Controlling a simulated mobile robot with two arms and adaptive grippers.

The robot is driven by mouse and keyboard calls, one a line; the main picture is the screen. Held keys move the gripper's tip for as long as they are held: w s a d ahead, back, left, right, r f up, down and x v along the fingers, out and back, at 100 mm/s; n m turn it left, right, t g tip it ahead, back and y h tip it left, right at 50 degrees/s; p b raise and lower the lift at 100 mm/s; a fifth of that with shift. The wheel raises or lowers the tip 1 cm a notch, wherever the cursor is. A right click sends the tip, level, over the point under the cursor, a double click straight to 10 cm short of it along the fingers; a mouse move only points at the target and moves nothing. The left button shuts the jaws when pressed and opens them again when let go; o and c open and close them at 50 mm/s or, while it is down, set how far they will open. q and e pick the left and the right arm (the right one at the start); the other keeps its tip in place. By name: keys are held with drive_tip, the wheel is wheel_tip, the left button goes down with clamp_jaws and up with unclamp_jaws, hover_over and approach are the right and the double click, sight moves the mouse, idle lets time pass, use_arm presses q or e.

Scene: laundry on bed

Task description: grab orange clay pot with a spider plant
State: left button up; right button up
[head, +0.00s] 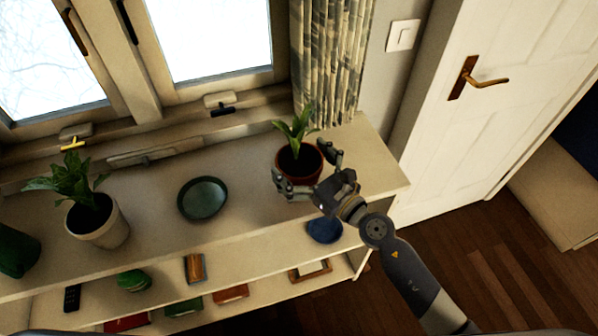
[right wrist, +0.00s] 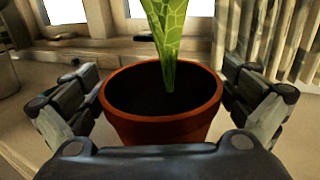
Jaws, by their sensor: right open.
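The orange clay pot (head: 311,163) with a green leafy plant (head: 297,128) stands upright on the top of the shelf unit, near its right end. In the right wrist view the pot (right wrist: 160,130) fills the middle, with dark soil and a green leaf (right wrist: 168,40) rising from it. My right gripper (head: 306,172) is open around the pot, one finger on each side. In the wrist view small gaps seem to show between the fingers and the pot wall. My left gripper is not in view.
A green bowl (head: 203,198) and a pale pot with a plant (head: 98,226) stand left on the same top. A curtain (head: 328,60) hangs behind. The lower shelf holds a blue bowl (head: 324,230) and books. A white door (head: 480,110) is at the right.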

drive_tip(key=shift+d, duration=0.1)
drive_tip(key=c, duration=1.8)
drive_tip(key=shift+r, duration=0.15)
drive_tip(key=shift+c, duration=0.6)
